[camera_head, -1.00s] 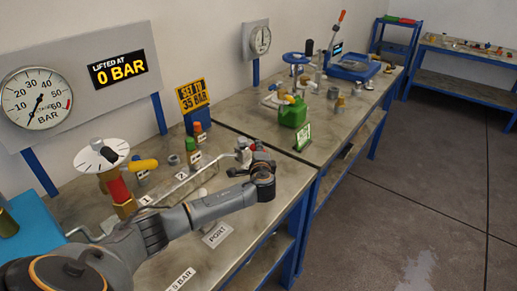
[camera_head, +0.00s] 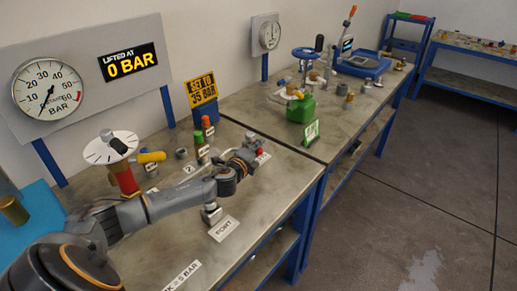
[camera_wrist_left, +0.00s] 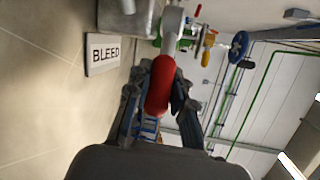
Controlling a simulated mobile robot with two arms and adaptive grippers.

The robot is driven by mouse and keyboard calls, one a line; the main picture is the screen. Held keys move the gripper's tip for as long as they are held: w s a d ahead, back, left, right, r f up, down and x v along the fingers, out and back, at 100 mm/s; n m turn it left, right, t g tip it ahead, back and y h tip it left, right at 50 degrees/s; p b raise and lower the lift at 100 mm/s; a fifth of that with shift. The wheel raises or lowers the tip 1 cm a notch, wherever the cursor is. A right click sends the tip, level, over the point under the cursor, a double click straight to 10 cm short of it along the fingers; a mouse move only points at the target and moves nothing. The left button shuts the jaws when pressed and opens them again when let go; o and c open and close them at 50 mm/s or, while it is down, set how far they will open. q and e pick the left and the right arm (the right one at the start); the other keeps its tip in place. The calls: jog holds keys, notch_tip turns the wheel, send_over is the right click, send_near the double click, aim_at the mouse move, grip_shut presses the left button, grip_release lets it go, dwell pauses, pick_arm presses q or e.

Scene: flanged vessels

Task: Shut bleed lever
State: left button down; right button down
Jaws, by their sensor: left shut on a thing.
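The bleed lever has a red grip, which shows in the left wrist view (camera_wrist_left: 161,86) between my fingers, on a pale metal valve (camera_wrist_left: 172,22). The arm hides most of the valve in the head view. My right gripper is not in view.
A PORT label (camera_head: 224,229) lies in front. The gauge panel (camera_head: 85,80) shows 0 BAR.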

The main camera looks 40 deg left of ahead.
pick_arm(q)
jog(key=c, duration=1.1)
grip_release()
jog(key=shift+c, duration=0.2)
jog(key=shift+s, duration=0.1)
jog(key=v, duration=1.1)
jog(key=shift+s, duration=0.4)
